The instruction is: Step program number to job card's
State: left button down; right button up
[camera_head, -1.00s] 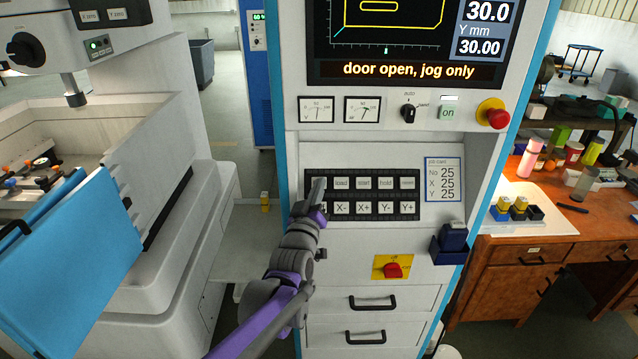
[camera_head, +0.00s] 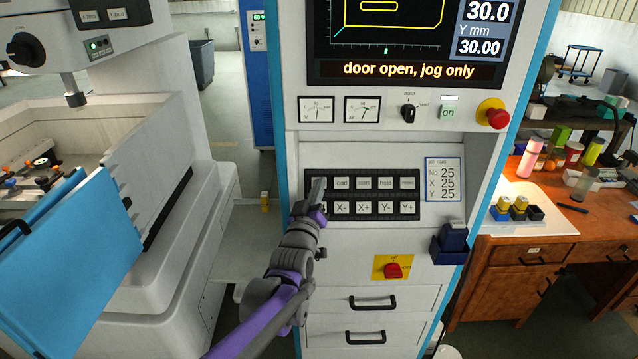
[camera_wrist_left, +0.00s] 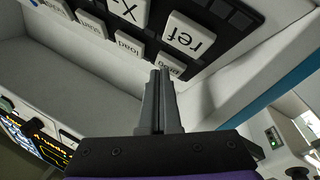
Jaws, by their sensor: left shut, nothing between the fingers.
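The job card (camera_head: 443,180) on the panel's right reads No 25, X 25, Y 25. The keypad (camera_head: 362,194) has two rows of keys, including load (camera_head: 342,183), start (camera_head: 364,183) and hold; the lower row has X-, X+, Y- and Y+. My left gripper (camera_head: 319,184) is shut and empty, its tips over the upper-left key and hiding it in the head view. In the left wrist view the shut fingertips (camera_wrist_left: 163,73) are beside a partly hidden key (camera_wrist_left: 170,67), near ref (camera_wrist_left: 187,34); I cannot tell whether they touch. My right gripper is out of view.
The screen (camera_head: 408,70) reads "door open, jog only"; its top is cut off and no program number shows. An auto/hand knob (camera_head: 408,112), red stop button (camera_head: 497,118) and red switch (camera_head: 393,270) surround the keypad. A blue door (camera_head: 90,260) stands left.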

pick_arm(q)
jog(key=shift+s+r, duration=0.45)
jog(key=shift+s, duration=0.2)
jog(key=s+r, duration=0.1)
jog(key=s, duration=0.1)
jog(key=s+r, duration=0.2)
jog(key=shift+p, duration=0.35)
dwell(2.4)
jog(key=s+a+f+m+g+y, duration=0.1)
jog(key=s+a+f+g, duration=0.3)
jog(key=s, duration=0.6)
jog(key=s+a+f+m+g+y, duration=0.1)
jog(key=s+a+f+g+y, duration=0.1)
jog(key=s+a+f+g, duration=0.2)
jog(key=s+a+f+m+g+y, duration=0.1)
jog(key=s+a+f+g, duration=0.4)
jog(key=s+a+f, duration=0.4)
jog(key=s+f, duration=0.5)
jog(key=s, duration=0.4)
jog(key=shift+s+a+f, duration=0.2)
jog(key=shift+a+f, duration=0.1)
jog(key=shift+f, duration=0.1)
